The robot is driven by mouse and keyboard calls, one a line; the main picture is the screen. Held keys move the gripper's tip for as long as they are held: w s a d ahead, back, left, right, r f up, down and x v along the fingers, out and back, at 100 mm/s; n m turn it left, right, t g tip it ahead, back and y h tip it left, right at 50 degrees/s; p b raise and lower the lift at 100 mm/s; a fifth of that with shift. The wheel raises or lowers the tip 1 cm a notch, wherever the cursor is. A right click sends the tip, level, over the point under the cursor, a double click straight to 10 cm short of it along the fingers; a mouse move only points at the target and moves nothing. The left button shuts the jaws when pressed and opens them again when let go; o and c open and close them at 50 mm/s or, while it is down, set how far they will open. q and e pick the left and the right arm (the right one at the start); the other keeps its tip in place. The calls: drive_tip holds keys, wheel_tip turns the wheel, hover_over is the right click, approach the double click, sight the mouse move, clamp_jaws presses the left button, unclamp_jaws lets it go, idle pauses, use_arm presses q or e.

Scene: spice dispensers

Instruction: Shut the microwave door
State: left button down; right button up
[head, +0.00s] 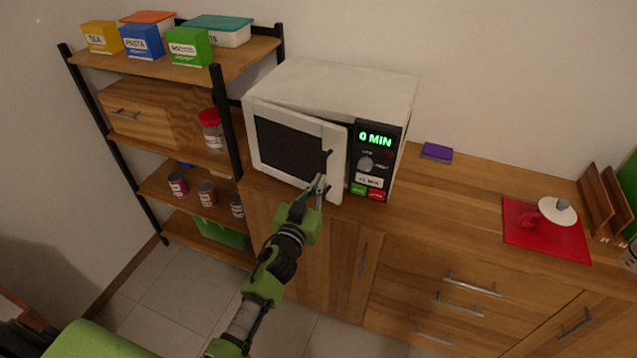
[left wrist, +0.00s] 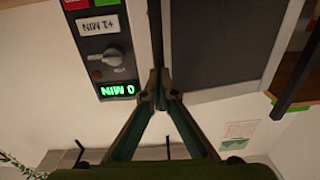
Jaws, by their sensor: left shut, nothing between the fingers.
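The white microwave (head: 335,88) stands on the wooden counter, and its display reads 0 MIN. Its door (head: 295,150) is slightly ajar, with the right edge standing out from the body. A dark vertical handle (head: 328,165) is on the door's right side. My left gripper (head: 320,183) is shut and empty in front of the lower right part of the door, near the handle. In the left wrist view the fingertips (left wrist: 161,88) meet in front of the door, beside the upside-down control panel (left wrist: 103,55). I cannot tell whether they touch it. My right gripper is not in view.
A shelf rack (head: 225,125) with boxes and jars stands left of the microwave.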

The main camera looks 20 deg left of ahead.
sight(334, 165)
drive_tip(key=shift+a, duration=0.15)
